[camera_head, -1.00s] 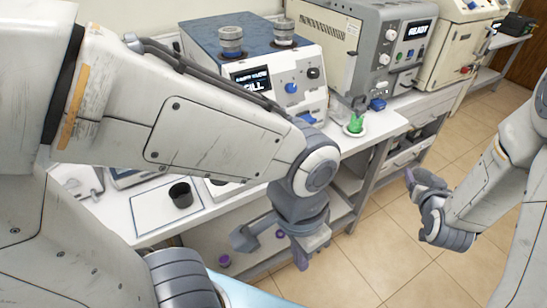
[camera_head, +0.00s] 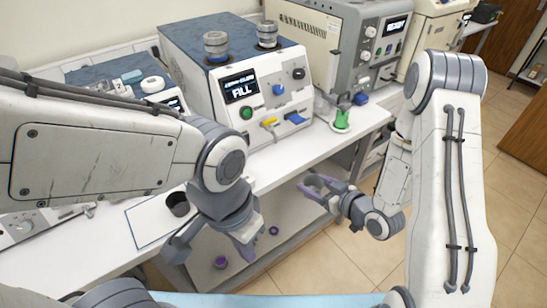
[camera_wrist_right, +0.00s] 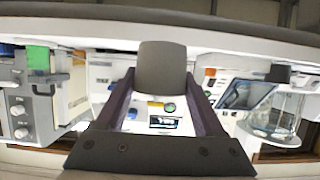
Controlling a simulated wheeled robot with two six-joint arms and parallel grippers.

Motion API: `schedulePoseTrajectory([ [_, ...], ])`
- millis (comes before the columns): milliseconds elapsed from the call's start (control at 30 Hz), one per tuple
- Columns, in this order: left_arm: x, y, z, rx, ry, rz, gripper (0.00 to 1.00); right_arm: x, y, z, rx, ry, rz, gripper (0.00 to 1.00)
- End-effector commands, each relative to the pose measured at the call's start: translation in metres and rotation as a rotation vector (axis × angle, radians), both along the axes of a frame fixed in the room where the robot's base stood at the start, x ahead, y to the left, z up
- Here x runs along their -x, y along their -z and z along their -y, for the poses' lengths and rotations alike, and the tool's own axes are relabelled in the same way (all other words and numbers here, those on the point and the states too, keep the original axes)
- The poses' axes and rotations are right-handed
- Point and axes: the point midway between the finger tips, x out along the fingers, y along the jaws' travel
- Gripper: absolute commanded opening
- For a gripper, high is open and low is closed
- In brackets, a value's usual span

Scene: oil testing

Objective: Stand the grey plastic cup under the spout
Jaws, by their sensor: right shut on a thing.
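A dark grey, rounded cup-like thing (camera_wrist_right: 162,66) is held between the fingers of my right gripper (camera_wrist_right: 163,90) in the right wrist view. I take it for the grey plastic cup; its far side is hidden. In the head view my right gripper (camera_head: 325,187) is in front of the bench edge, apart from the machine. The boxy machine (camera_head: 240,88) with a FILL display has a yellow part (camera_head: 269,122) and a blue part (camera_head: 296,118) low on its front; I cannot tell which is the spout. My left gripper (camera_head: 210,250) is open and empty before the bench.
Another dark cup (camera_head: 178,203) stands on a white mat (camera_head: 145,222) at the left. A green funnel-like thing (camera_head: 342,118) stands right of the machine. The bench top (camera_head: 285,160) before the machine is clear.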

Motion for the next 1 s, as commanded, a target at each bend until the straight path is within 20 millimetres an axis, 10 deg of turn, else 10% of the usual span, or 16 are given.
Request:
schedulePoseTrajectory([
  [467, 0.000, 0.079, 0.000, -0.001, 0.000, -0.001, 0.00, -0.020, 0.006, -0.018, 0.001, -0.006, 0.008, 0.09],
  [1000, 0.000, 0.036, 0.000, -0.001, 0.000, -0.001, 0.00, -0.111, -0.001, -0.085, -0.001, -0.008, 0.002, 0.09],
])
